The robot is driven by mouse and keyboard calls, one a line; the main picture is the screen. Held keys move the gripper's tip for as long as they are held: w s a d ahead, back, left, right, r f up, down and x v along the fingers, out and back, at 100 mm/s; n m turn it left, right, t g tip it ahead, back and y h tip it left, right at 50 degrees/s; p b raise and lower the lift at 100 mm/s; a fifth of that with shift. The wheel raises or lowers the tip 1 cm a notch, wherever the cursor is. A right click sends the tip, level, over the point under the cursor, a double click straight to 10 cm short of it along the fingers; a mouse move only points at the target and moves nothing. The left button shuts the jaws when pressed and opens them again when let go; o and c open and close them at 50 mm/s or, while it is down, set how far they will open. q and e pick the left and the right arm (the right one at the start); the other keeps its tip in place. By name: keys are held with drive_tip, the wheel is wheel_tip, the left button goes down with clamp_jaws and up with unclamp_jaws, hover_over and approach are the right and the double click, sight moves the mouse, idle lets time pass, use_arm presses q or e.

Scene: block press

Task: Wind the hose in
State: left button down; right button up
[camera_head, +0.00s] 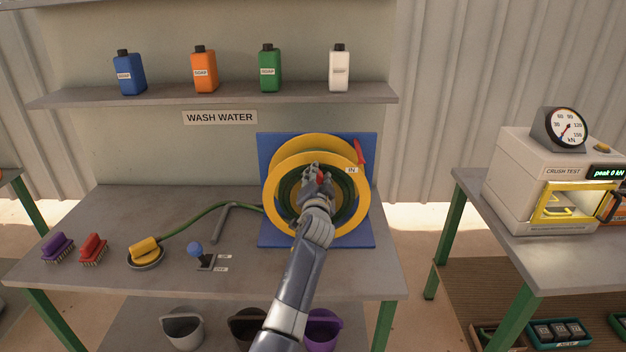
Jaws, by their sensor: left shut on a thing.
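The hose reel (278,161) has yellow rims and stands on a blue backboard (267,142) at the table's back right. Green hose lies wound inside it. The free hose (207,212) runs left across the table to a yellow nozzle or spray head (144,247) resting in a small dark dish. A red pointer (360,153) and an "IN" label (351,170) are at the reel's upper right. My left gripper (317,176) is in front of the reel, shut on a small red handle, mostly hidden by the fingers. My arm hides the reel's lower middle. My right gripper is out of view.
A grey bent bar (225,222) stands beside the hose. Purple (57,246) and red (93,248) brushes lie left. Buckets stand below; soap bottles line the shelf (220,97). A crush tester (536,180) stands right.

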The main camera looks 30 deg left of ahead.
use_arm(q)
drive_tip(key=shift+r, duration=0.1)
idle(0.3)
drive_tip(key=c, duration=1.2)
unclamp_jaws()
drive_tip(key=shift+w, duration=0.1)
drive_tip(key=shift+w+a+f, duration=0.1)
drive_tip(key=shift+w+f, duration=0.05)
drive_tip(key=shift+f, duration=0.05)
drive_tip(key=v, duration=1.2)
drive_tip(key=shift+f, duration=0.1)
